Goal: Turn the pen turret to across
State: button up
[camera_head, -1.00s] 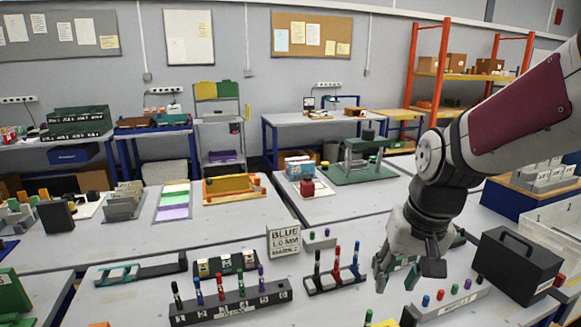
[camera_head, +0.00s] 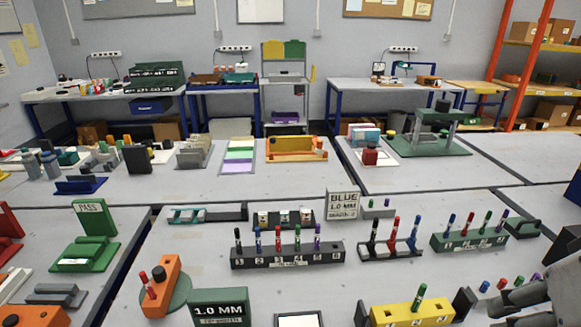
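What looks like the pen turret is an orange block (camera_head: 168,292) on a round green base (camera_head: 183,290), at the lower left of the head view. A red pen (camera_head: 148,287) and a dark round knob (camera_head: 159,273) stand on it. The block's long side points mostly away from me, leaning slightly right. My gripper (camera_head: 525,298) shows only in part at the lower right edge, far to the right of the turret and touching nothing of it. Its fingertips are too unclear to tell open from shut.
A dark green "1.0 MM" sign (camera_head: 220,307) stands just right of the turret. A green "PASS" stand (camera_head: 84,245) is on the table to its left, across a gap. Pen racks (camera_head: 288,257) and a yellow block (camera_head: 412,313) stand to the right.

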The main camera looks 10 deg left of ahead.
aim_at(165, 275)
jog(key=u, duration=1.6)
jog(key=i+l+u, duration=0.7)
jog(key=k+l, duration=0.05)
